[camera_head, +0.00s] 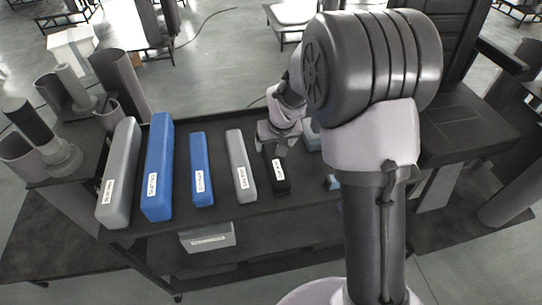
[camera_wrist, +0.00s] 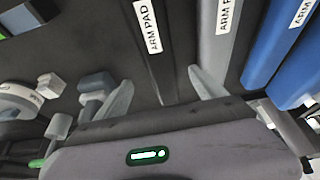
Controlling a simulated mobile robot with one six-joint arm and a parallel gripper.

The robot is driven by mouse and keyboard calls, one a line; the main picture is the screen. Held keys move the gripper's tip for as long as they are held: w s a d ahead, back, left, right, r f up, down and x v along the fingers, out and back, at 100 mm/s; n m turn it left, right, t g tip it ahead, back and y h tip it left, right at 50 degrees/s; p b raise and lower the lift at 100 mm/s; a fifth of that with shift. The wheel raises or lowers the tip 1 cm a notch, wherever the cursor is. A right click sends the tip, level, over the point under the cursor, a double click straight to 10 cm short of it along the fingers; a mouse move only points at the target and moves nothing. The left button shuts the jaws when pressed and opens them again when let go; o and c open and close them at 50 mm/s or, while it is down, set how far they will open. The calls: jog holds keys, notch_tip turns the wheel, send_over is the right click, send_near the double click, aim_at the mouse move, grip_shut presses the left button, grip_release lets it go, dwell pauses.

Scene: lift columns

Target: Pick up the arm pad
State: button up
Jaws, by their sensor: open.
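A black arm pad (camera_head: 278,178) with a white label lies at the right end of a row of pads on the dark table. In the wrist view the black pad (camera_wrist: 166,72) reads "ARM PAD" and runs toward the space between my fingers. My gripper (camera_head: 279,146) is over its far end; it also shows in the wrist view (camera_wrist: 160,77), open, with one finger on either side of the pad's line. I cannot tell how far the fingertips are above the table. A grey arm pad (camera_head: 240,160) lies just left of the black one and also shows in the wrist view (camera_wrist: 216,50).
Two blue pads (camera_head: 201,165) (camera_head: 158,160) and a large grey pad (camera_head: 120,180) lie further left. Light blue-grey parts (camera_wrist: 97,88) stand beside my gripper. A grey box (camera_head: 208,237) sits on the lower shelf. Grey cylinders (camera_head: 68,88) stand at the far left.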

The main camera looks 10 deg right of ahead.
aim_at(273, 151)
jog(key=x, duration=0.3)
jog(key=shift+f+b, duration=0.1)
jog(key=shift+b, duration=0.25)
jog(key=b+x, duration=0.2)
jog(key=x, duration=0.3)
jog(key=shift+f+b, duration=0.15)
jog(key=shift+b, duration=0.15)
jog(key=shift+w+f, duration=0.15)
jog(key=shift+w, duration=0.05)
jog(key=shift+r, duration=0.2)
jog(key=shift+c, duration=0.7)
grip_shut()
